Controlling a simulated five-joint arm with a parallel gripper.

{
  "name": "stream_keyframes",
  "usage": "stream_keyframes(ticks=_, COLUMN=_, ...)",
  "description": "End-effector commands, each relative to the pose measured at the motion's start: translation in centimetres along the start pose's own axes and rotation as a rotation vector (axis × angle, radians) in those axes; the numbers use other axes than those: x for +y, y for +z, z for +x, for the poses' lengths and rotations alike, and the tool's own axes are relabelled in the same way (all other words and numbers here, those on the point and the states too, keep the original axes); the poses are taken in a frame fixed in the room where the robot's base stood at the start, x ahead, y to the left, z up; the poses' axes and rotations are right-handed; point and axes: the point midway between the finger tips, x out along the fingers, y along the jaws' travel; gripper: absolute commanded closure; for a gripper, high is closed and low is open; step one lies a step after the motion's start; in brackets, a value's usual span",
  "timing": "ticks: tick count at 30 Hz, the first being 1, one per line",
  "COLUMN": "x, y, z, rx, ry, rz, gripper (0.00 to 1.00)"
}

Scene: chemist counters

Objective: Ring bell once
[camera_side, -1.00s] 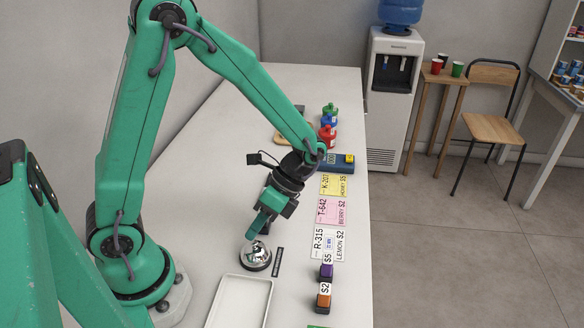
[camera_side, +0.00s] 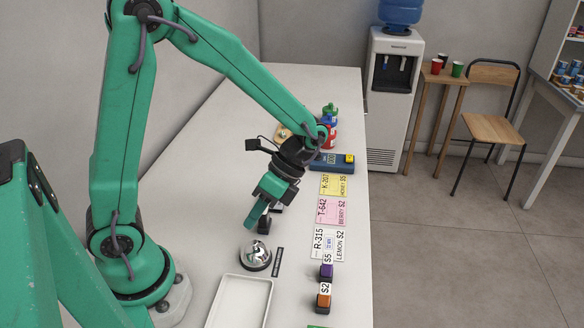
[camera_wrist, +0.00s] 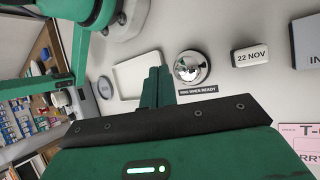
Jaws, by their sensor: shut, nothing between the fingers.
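The silver dome bell (camera_side: 256,255) stands upright on its dark base on the white counter. It also shows in the wrist view (camera_wrist: 191,67), right of my fingers. My green gripper (camera_side: 250,223) is shut and empty. Its tips are above and behind the bell in the side view, apart from the dome. The closed fingers also show in the wrist view (camera_wrist: 157,77). A black "RING WHEN READY" strip (camera_wrist: 198,89) lies beside the bell.
A white tray (camera_side: 217,304) lies in front of the bell. A "22 NOV" block (camera_wrist: 250,55) stands near it. Price cards (camera_side: 329,243) line the counter's right edge, with a purple block (camera_side: 326,272) and an orange block (camera_side: 323,297) nearer the front.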

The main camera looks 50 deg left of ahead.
Motion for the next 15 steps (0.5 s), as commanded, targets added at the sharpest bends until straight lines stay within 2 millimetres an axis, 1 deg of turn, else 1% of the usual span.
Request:
stream_keyframes(ticks=6, x=0.6, y=0.6, z=-1.1, rx=0.001, ry=-0.001, rz=0.0, gripper=1.0)
stream_keyframes(ticks=15, x=0.7, y=0.7, z=-1.3, rx=0.0, ry=0.0, rz=0.0, gripper=1.0)
